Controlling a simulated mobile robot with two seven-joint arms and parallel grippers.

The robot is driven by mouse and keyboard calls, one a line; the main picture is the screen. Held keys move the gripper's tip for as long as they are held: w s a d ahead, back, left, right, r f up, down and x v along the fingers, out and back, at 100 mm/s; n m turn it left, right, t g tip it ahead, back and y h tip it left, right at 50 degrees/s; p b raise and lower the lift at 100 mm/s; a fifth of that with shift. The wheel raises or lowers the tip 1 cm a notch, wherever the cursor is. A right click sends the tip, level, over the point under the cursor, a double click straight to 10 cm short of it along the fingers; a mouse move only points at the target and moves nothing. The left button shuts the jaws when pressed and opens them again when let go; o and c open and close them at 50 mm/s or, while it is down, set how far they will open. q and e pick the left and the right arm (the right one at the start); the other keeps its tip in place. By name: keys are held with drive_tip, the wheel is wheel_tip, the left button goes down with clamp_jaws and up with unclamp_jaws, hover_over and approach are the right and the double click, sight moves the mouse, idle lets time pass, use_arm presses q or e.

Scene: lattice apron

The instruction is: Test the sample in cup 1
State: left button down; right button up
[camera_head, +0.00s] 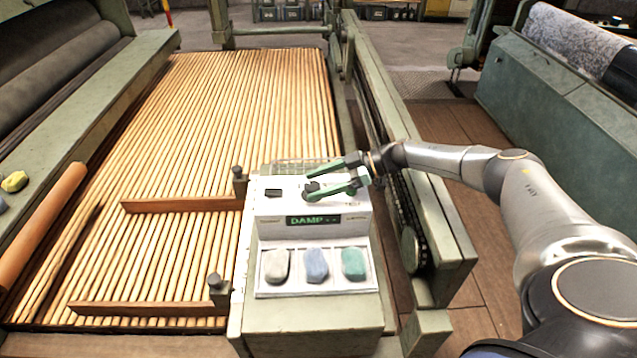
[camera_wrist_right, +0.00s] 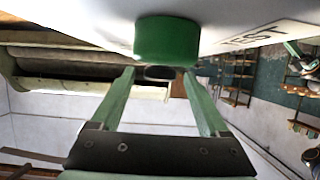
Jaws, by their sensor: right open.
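A pale tester box (camera_head: 345,225) stands at the near end of the slatted apron, with a display (camera_head: 313,220) reading "DAMP --". A small dark rectangle (camera_head: 273,193) is on its top. In front, a white panel (camera_head: 297,292) holds a whitish lump (camera_head: 276,265), a blue lump (camera_head: 316,264) and a green lump (camera_head: 353,264). Which is cup 1 I cannot tell. My right gripper (camera_head: 312,180) is open over the box top. In the right wrist view, a green round knob (camera_wrist_right: 167,40) is by the open fingertips (camera_wrist_right: 160,72); contact is unclear. My left gripper is not seen.
The slatted apron (camera_head: 230,110) stretches away, with wooden bars (camera_head: 180,205) lying across it. A green side rail (camera_head: 390,120) runs right of the box. A yellow lump (camera_head: 14,181) is at the far left. Floor (camera_head: 455,140) shows between the machines.

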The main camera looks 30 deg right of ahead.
drive_tip(key=v, duration=1.2)
drive_tip(key=shift+w+d, duration=0.1)
drive_tip(key=shift+d, duration=0.05)
drive_tip(key=shift+s+d, duration=0.2)
drive_tip(key=shift+a, duration=0.1)
